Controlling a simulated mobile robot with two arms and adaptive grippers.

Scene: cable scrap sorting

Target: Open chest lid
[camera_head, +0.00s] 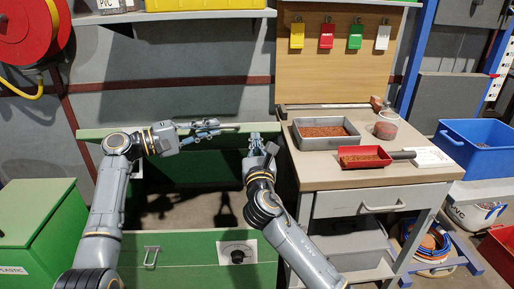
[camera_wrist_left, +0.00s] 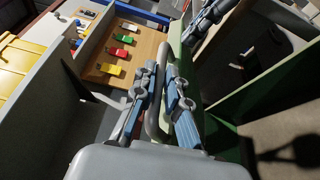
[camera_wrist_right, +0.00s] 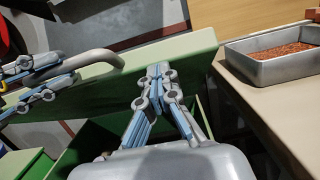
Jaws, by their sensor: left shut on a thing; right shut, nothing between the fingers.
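The green chest (camera_head: 195,248) stands open in the head view, its dark interior showing. Its green lid (camera_head: 235,131) is raised and seen nearly edge-on; it also shows in the right wrist view (camera_wrist_right: 185,47). My left gripper (camera_head: 212,129) is shut on the lid's grey bar handle (camera_wrist_left: 157,100), which runs between its fingers in the left wrist view. My right gripper (camera_head: 262,140) is shut and empty at the right end of the lid. In the right wrist view its fingertips (camera_wrist_right: 158,72) overlap the lid; I cannot tell whether they touch it.
A workbench (camera_head: 325,177) stands close on the right, with a grey tray (camera_head: 351,141) and a red scoop (camera_head: 363,165) of granules. Another green box (camera_head: 40,225) stands at the left. A blue bin (camera_head: 478,158) is at the far right. A shelf (camera_head: 170,15) runs above.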

